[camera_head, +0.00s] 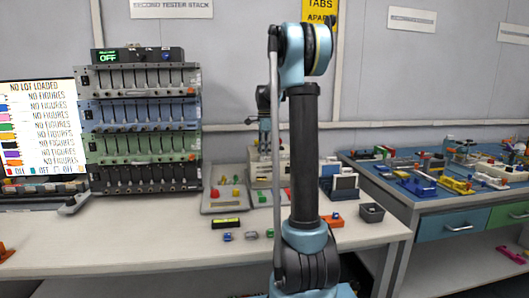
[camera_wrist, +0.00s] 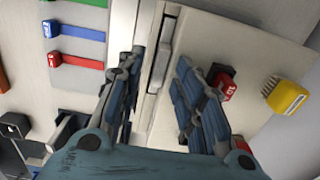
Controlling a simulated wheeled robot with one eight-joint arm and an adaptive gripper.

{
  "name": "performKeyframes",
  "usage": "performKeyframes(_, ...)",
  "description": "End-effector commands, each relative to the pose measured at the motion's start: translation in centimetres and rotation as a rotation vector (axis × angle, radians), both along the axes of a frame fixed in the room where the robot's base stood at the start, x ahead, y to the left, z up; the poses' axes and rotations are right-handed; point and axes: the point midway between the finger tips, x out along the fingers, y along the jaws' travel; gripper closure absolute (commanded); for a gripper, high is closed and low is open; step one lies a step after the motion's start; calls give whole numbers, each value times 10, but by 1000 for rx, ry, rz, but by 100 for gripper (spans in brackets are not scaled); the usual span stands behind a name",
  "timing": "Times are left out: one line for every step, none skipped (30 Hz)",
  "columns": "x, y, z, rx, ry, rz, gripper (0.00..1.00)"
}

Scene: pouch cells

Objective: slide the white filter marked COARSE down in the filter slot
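In the wrist view my gripper (camera_wrist: 157,78) is open, its two fingers spread to either side of a narrow upright white strip with grey edges (camera_wrist: 160,60). No contact with the fingers shows. I cannot tell whether this strip is the white filter or part of the filter slot, and no COARSE marking is readable. In the head view my own arm stands in front of the beige device (camera_head: 262,172) on the bench and hides much of it.
In the wrist view, blue, red and green tabbed pieces lie left; a red piece (camera_wrist: 224,86) and a yellow piece (camera_wrist: 286,95) stand right. In the head view, a tester rack (camera_head: 143,130) stands left, a dark bin (camera_head: 372,212) right. The bench front (camera_head: 180,250) is mostly clear.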

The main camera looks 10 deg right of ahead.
Motion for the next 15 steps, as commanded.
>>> performKeyframes(0, 0, 1, 0, 0, 0, 65)
performKeyframes(0, 0, 2, 0, 0, 0, 65)
performKeyframes(0, 0, 4, 0, 0, 0, 65)
performKeyframes(0, 0, 7, 0, 0, 0, 65)
performKeyframes(0, 0, 10, 0, 0, 0, 65)
performKeyframes(0, 0, 14, 0, 0, 0, 65)
performKeyframes(0, 0, 19, 0, 0, 0, 65)
performKeyframes(0, 0, 24, 0, 0, 0, 65)
performKeyframes(0, 0, 31, 0, 0, 0, 65)
performKeyframes(0, 0, 37, 0, 0, 0, 65)
performKeyframes(0, 0, 42, 0, 0, 0, 65)
performKeyframes(1, 0, 51, 0, 0, 0, 65)
performKeyframes(1, 0, 56, 0, 0, 0, 65)
performKeyframes(0, 0, 62, 0, 0, 0, 65)
performKeyframes(1, 0, 70, 0, 1, 0, 65)
